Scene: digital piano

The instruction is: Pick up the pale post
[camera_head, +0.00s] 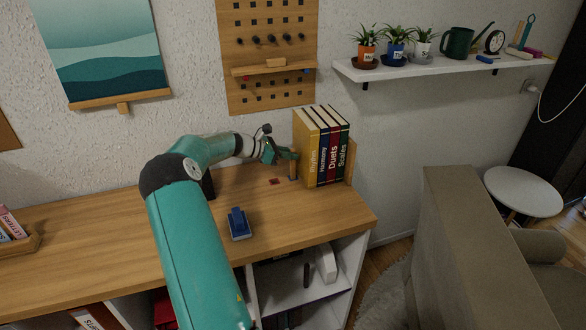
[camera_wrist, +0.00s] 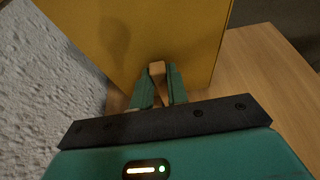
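The pale post (camera_wrist: 157,69) shows in the wrist view as a small tan block end between the two green fingers. My gripper (camera_wrist: 160,76) has one finger on each side of it, very close. I cannot tell whether both fingers press on it. In the head view my gripper (camera_head: 288,154) is at the left side of the row of books, above the wooden shelf top. A slim upright post (camera_head: 293,171) stands there under the fingers, partly hidden by them.
Several upright books (camera_head: 322,150) stand just right of my gripper; the yellow one (camera_wrist: 150,30) fills the view ahead. A blue stapler-like object (camera_head: 238,222) and a small red patch (camera_head: 274,182) lie on the wooden top (camera_head: 320,212). The pegboard wall is behind.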

